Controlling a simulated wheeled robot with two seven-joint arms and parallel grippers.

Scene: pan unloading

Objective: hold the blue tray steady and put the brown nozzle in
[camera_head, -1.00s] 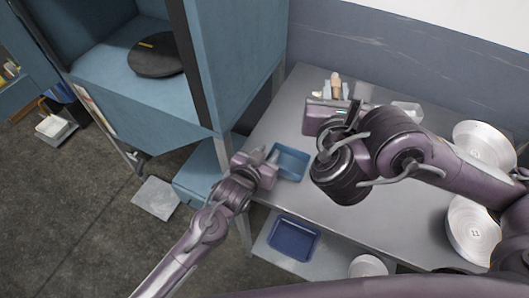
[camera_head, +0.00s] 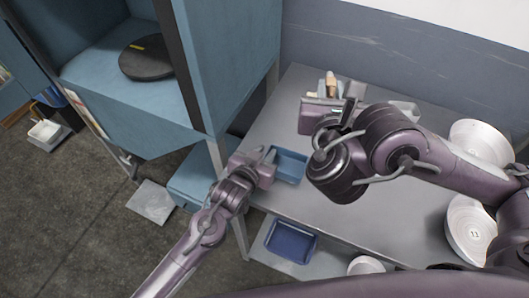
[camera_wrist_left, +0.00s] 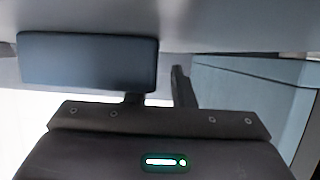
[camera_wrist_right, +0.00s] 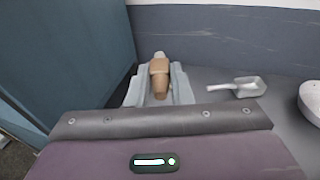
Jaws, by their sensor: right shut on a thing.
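The blue tray (camera_head: 290,163) sits at the left edge of the metal table. My left gripper (camera_head: 268,156) is at the tray's left side, its fingers apart. In the left wrist view, a dark blue panel (camera_wrist_left: 88,62), which looks like the tray, shows just beyond the fingers. Whether they touch it I cannot tell. My right gripper (camera_head: 328,92) is shut on the brown nozzle (camera_wrist_right: 159,76) near the back of the table. The nozzle stands roughly upright between the fingers, and its top also shows in the head view (camera_head: 331,78).
A white scoop (camera_wrist_right: 240,88) lies right of the nozzle. White round dishes (camera_head: 480,140) stand at the table's right side. A dark blue tray (camera_head: 291,241) lies on the shelf below. A tall blue cabinet (camera_head: 230,60) borders the table's left. The table between the blue tray and nozzle looks clear.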

